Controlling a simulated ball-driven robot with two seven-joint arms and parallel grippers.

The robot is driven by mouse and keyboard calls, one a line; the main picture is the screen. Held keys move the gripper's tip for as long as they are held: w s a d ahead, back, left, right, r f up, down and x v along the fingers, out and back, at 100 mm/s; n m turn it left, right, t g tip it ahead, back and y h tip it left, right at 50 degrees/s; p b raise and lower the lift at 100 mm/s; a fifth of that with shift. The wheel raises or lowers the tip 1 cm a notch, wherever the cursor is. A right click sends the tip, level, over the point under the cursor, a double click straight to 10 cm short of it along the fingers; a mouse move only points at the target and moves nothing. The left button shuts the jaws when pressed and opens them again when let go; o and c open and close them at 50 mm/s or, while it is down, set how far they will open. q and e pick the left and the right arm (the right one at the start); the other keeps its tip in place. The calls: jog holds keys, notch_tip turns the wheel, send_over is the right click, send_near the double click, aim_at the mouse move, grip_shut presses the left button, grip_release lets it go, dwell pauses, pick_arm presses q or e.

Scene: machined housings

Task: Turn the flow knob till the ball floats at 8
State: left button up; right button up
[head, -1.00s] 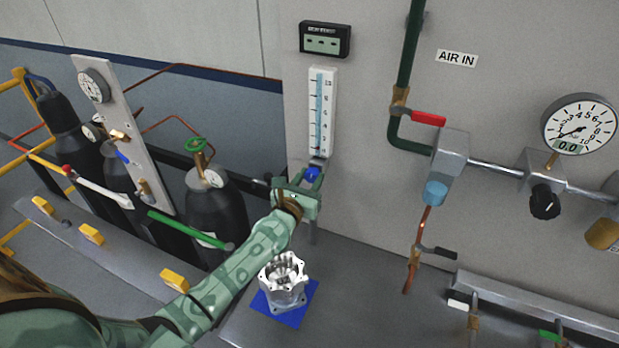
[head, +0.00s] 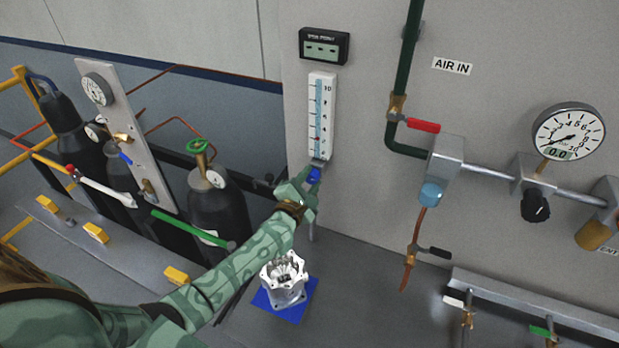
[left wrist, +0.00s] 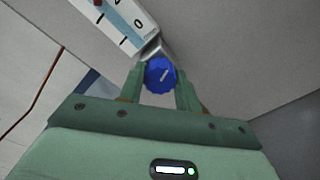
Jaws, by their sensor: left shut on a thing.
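The blue flow knob (head: 314,175) sits at the foot of the white flowmeter (head: 321,95) on the grey panel. In the left wrist view the knob (left wrist: 160,76) has a white pointer line, tilted up to the right. My left gripper (head: 307,181) is shut on the knob, one finger on each side of it. A small red ball (head: 317,138) shows low in the flowmeter tube, a little above the 2 mark; its exact reading is hard to tell. In the left wrist view only the bottom of the scale (left wrist: 125,22) shows. My right gripper is out of view.
A small display box (head: 323,46) hangs above the flowmeter. A machined housing (head: 284,278) stands on a blue mat (head: 305,303) below my left arm. Gas cylinders (head: 218,215) stand to the left; pipes, valves and a round gauge (head: 568,134) are to the right.

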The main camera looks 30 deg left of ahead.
pick_arm(q)
jog(key=m+p, duration=0.1)
jog(key=m, duration=0.3)
jog(key=shift+m, duration=0.3)
jog(key=m+p, duration=0.1)
jog(key=m, duration=0.2)
jog(key=shift+f+m, duration=0.1)
jog(key=shift+m, duration=0.3)
jog(key=m+p, duration=0.1)
jog(key=m, duration=0.2)
jog(key=shift+m, duration=0.3)
jog(key=m+p, duration=0.1)
jog(key=m, duration=0.2)
jog(key=shift+m, duration=0.3)
jog(key=m, duration=0.6)
jog(key=shift+s+f+p, duration=0.1)
jog(key=shift+f+p, duration=0.05)
jog(key=shift+p, duration=0.2)
jog(key=m, duration=0.3)
jog(key=shift+m, duration=2.3)
